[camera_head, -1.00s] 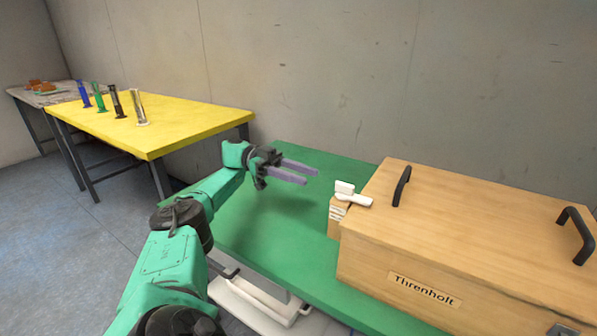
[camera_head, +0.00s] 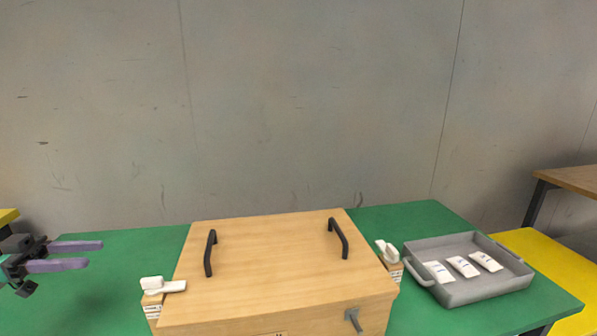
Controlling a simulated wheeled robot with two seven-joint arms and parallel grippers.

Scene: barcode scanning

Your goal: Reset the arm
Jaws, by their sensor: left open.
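My left gripper (camera_head: 78,254) is at the left edge of the head view, above the left part of the green table (camera_head: 110,290). Its two purple fingers are apart with nothing between them. It is left of the wooden box and of the left white scanner (camera_head: 162,285), clear of both. My right gripper is not in view.
A large wooden box (camera_head: 265,255) with two black handles fills the table's middle. A second white scanner (camera_head: 387,252) rests at its right side. A grey tray (camera_head: 470,290) with three white packets stands right of it. A yellow table (camera_head: 540,250) is beyond.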

